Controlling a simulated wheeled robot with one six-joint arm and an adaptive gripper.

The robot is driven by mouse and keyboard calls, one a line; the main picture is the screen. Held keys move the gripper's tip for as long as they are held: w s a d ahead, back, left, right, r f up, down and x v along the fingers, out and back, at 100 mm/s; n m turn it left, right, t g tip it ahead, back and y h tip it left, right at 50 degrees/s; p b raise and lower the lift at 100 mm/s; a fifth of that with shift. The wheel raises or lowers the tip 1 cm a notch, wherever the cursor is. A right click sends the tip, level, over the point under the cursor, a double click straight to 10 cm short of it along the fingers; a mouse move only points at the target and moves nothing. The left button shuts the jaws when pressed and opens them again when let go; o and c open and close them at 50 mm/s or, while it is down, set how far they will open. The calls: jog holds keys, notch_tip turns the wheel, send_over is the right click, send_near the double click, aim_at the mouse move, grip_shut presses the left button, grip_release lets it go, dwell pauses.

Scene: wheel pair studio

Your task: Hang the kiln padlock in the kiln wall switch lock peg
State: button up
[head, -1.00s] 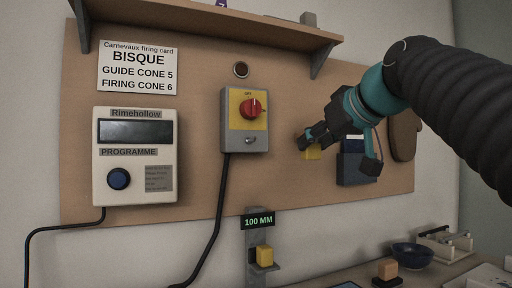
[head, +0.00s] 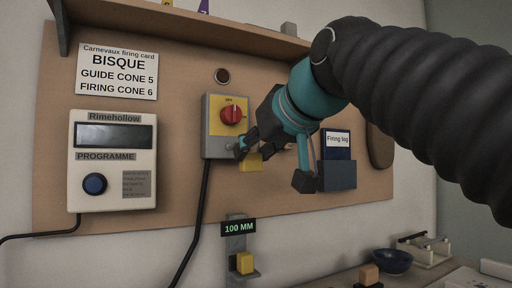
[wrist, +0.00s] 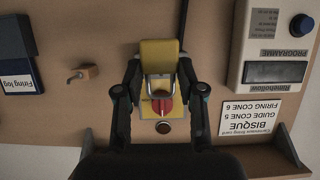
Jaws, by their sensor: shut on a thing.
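The yellow kiln padlock (head: 251,163) hangs body down from my gripper (head: 247,146). In the wrist view, which is upside down, the padlock body (wrist: 160,52) and its metal shackle (wrist: 161,84) lie between my shut fingers (wrist: 160,88). The kiln wall switch (head: 214,130) is a grey box with a yellow plate and red knob (head: 232,115). My gripper is at its lower right corner and in front of it. The lock peg low on the switch is hidden by my gripper and the padlock, so I cannot tell whether the shackle touches it.
The cream controller (head: 112,160) is left of the switch. A blue firing log holder (head: 338,176) is to the right. A small hook (wrist: 82,73) shows on the board in the wrist view. A shelf (head: 190,22) overhangs above. A gauge stand (head: 237,250) is below.

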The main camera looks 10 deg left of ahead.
jog(key=shift+w, duration=0.1)
jog(key=shift+w+a+p, duration=0.5)
jog(key=shift+w+a, duration=0.3)
jog(key=shift+w, duration=0.35)
jog(key=shift+w+a+p, duration=0.5)
jog(key=shift+w+a, duration=0.25)
jog(key=shift+w, duration=0.35)
jog(key=shift+w+a, duration=0.1)
jog(key=shift+w, duration=0.05)
jog(key=shift+w+a+p, duration=0.75)
jog(key=shift+w, duration=0.3)
jog(key=shift+f, duration=0.4)
dwell(0.3)
jog(key=o, duration=1.3)
jog(key=shift+c, duration=0.2)
jog(key=v, duration=1.2)
